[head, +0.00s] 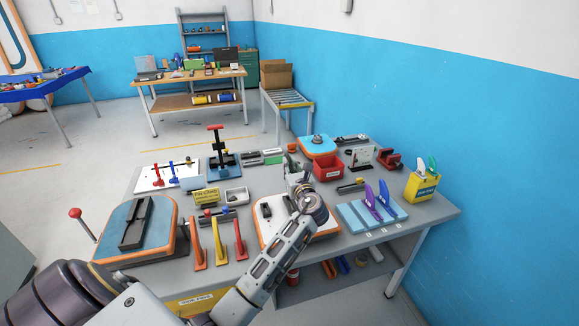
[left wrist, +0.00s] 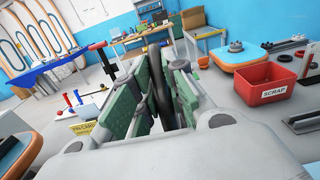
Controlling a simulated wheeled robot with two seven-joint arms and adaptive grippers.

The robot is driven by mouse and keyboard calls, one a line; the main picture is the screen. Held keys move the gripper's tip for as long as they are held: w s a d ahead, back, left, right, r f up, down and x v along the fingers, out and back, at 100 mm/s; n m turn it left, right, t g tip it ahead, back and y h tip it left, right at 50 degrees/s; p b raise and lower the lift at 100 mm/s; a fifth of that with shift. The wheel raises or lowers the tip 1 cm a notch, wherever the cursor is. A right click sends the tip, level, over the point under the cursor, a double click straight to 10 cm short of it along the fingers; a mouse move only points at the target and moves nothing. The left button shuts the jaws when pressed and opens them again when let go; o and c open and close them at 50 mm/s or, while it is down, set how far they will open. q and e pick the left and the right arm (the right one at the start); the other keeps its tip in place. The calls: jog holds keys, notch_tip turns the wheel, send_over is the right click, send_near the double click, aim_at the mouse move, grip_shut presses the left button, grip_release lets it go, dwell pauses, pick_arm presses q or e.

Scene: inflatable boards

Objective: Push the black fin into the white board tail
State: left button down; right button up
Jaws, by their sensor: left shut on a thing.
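The white board tail (head: 268,236) with an orange rim lies on the grey bench, left of centre from the blue fin rack. A small dark slot piece (head: 266,210) shows on its top; my arm covers its right part. My left gripper (head: 295,178) is above the far side of this tail in the head view. In the left wrist view my left gripper (left wrist: 160,95) has green pads close around a thin dark upright piece, the black fin (left wrist: 157,78). The fin's lower edge is hidden, and I cannot tell whether it touches the tail. My right gripper is not in view.
A blue-grey board tail (head: 165,238) lies at left. Red and yellow upright tools (head: 219,240) stand in front. A blue rack (head: 357,217) with purple fins is at right.

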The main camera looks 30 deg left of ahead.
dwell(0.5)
pick_arm(q)
jog(key=shift+p, duration=0.65)
jog(key=shift+f+b, duration=0.75)
jog(key=shift+f, duration=0.7)
jog(key=shift+f+b, duration=0.35)
jog(key=shift+f, duration=0.4)
jog(key=shift+f+b, duration=0.3)
jog(key=shift+f, duration=0.45)
jog(key=shift+p, duration=0.45)
